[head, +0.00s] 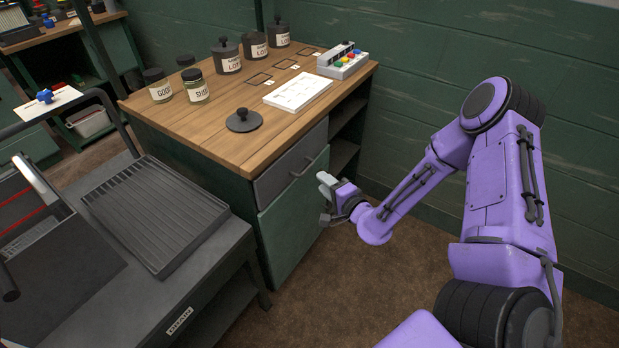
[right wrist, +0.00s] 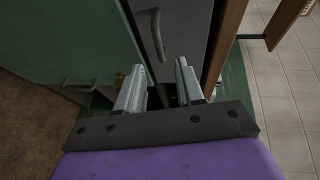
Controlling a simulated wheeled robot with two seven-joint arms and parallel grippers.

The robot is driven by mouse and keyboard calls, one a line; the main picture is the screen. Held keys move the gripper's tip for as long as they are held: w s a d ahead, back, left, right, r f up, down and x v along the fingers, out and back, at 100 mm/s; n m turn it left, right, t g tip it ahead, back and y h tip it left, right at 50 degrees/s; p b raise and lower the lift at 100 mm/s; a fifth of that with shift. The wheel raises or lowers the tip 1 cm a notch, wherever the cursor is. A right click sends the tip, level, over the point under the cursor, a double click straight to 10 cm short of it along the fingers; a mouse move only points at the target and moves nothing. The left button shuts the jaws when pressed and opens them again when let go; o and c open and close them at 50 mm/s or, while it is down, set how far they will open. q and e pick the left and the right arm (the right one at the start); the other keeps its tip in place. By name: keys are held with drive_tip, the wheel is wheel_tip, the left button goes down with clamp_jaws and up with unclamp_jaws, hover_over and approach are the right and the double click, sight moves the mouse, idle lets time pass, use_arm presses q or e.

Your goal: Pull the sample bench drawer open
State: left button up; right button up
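The sample bench (head: 240,145) has a wooden top and a green body. Its grey drawer (head: 285,170) sits under the top at the front and looks closed. A bar handle (head: 302,167) is fixed to the drawer front; it also shows in the right wrist view (right wrist: 158,36). My right gripper (head: 325,185) is just in front of and a little below the handle. In the right wrist view its two fingers (right wrist: 160,82) are apart and empty, with the handle ahead of them and not between the tips. My left gripper is not in view.
A lid (head: 243,120), several jars (head: 195,86), a white pad (head: 298,92) and a button box (head: 342,60) stand on the bench top. A dark drain table (head: 185,290) stands close at the left. Open floor (head: 345,285) lies in front, and a green wall (head: 440,60) behind.

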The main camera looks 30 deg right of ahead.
drive_tip(key=w+f, duration=0.1)
drive_tip(key=w, duration=0.7)
drive_tip(key=shift+f, duration=0.3)
drive_tip(key=shift+w+d, duration=0.1)
clamp_jaws()
